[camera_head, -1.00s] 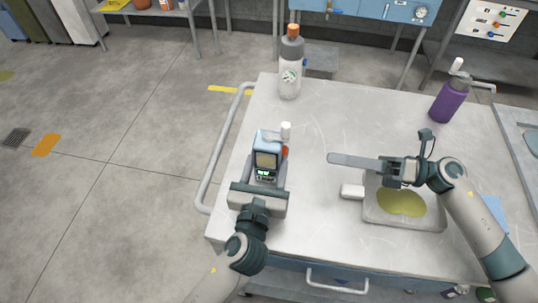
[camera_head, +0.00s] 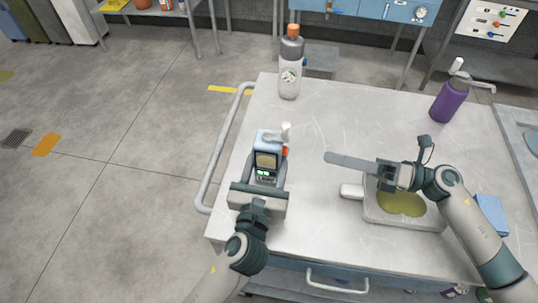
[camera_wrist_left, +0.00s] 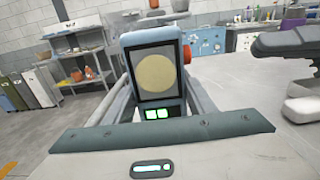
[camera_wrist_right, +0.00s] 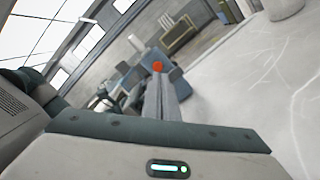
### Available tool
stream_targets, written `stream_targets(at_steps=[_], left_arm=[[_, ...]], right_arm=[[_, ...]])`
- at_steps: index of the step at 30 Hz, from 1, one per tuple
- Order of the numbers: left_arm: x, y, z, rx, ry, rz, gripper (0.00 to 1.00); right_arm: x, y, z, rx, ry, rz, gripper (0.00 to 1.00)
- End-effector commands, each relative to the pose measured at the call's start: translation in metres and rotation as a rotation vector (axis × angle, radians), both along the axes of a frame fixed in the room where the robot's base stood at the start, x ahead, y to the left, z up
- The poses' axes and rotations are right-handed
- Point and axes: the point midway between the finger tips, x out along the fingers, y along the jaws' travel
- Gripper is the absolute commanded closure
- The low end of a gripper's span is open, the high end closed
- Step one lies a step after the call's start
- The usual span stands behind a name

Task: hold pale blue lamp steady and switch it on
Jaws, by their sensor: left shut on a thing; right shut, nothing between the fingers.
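The pale blue lamp (camera_head: 267,137) stands upright at the left side of the white table. Its dark face with a pale round disc (camera_wrist_left: 156,75) fills the middle of the left wrist view, and an orange-red knob (camera_wrist_left: 187,53) sticks out on its right side. My left gripper (camera_head: 266,172) is shut on the lamp, one finger on each side. My right gripper (camera_head: 328,157) is shut and empty. Its long grey fingers point left toward the lamp's knob side, with a gap left. In the right wrist view the knob (camera_wrist_right: 157,67) shows just beyond the fingertips.
A shallow tray (camera_head: 412,222) with yellow-green liquid lies below my right gripper. A white-grey bottle (camera_head: 290,75) stands at the back left and a purple bottle (camera_head: 449,102) at the back right. A blue piece (camera_head: 491,212) lies right of the tray. The table's middle back is clear.

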Motion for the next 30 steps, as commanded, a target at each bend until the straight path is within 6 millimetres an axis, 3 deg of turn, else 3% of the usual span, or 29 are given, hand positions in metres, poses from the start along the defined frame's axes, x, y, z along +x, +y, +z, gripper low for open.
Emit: stream_targets(at_steps=[10, 21, 30], left_arm=[[0.0, 0.0, -0.001, 0.0, 0.001, 0.0, 0.84], [0.0, 0.0, -0.001, 0.0, 0.001, 0.0, 0.84], [0.0, 0.0, -0.001, 0.0, 0.001, 0.0, 0.84]], right_arm=[[-0.003, 0.014, -0.003, 0.036, -0.142, -0.304, 1.0], [-0.013, -0.004, -0.002, -0.017, -0.245, -0.66, 1.0], [-0.015, -0.012, -0.002, -0.041, -0.259, -0.738, 1.0]])
